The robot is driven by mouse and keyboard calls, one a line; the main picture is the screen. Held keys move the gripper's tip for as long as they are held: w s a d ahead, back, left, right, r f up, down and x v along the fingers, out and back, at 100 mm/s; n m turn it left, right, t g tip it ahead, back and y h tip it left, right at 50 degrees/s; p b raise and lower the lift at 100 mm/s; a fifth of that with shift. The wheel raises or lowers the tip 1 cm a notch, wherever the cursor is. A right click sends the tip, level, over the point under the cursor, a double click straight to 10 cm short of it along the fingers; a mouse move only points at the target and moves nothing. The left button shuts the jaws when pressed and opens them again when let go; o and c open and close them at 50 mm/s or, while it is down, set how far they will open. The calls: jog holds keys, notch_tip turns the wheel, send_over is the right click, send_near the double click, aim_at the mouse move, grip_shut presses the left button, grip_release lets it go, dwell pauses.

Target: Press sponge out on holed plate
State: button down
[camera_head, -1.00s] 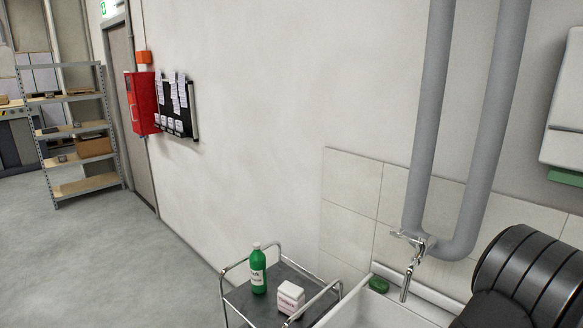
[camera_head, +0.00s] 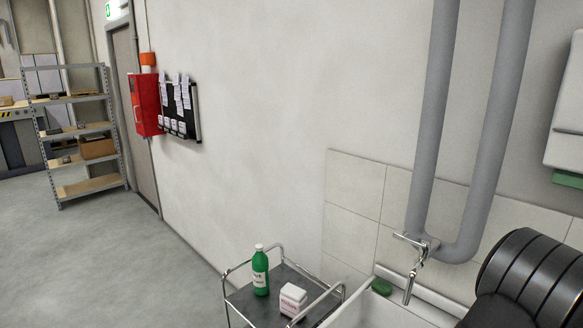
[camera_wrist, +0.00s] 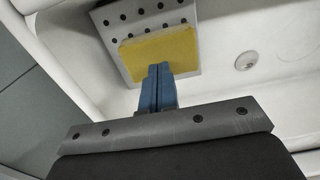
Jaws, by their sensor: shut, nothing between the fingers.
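The yellow sponge (camera_wrist: 160,50) lies flat on the grey holed plate (camera_wrist: 112,20) in the upper middle of the wrist view. Several dark holes show along the plate's far side; the sponge covers its near part. My gripper (camera_wrist: 159,68) has its blue fingers shut together with nothing between them. Their tips overlap the near edge of the sponge in the picture. I cannot tell whether they touch it or are above it. In the head view the sponge, plate and gripper are not visible.
The plate is inside a white sink (camera_wrist: 215,75) with a round drain (camera_wrist: 247,60) to its right. In the head view, a tap (camera_head: 414,268) and green block (camera_head: 381,287) are at the sink. A trolley (camera_head: 245,303) beside it carries a green bottle (camera_head: 260,272) and white box (camera_head: 292,300).

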jog(key=shift+f, duration=0.1)
dwell(0.3)
jog(key=shift+f, duration=1.25)
dwell(0.6)
notch_tip(320, 180, up, 10)
dwell(0.8)
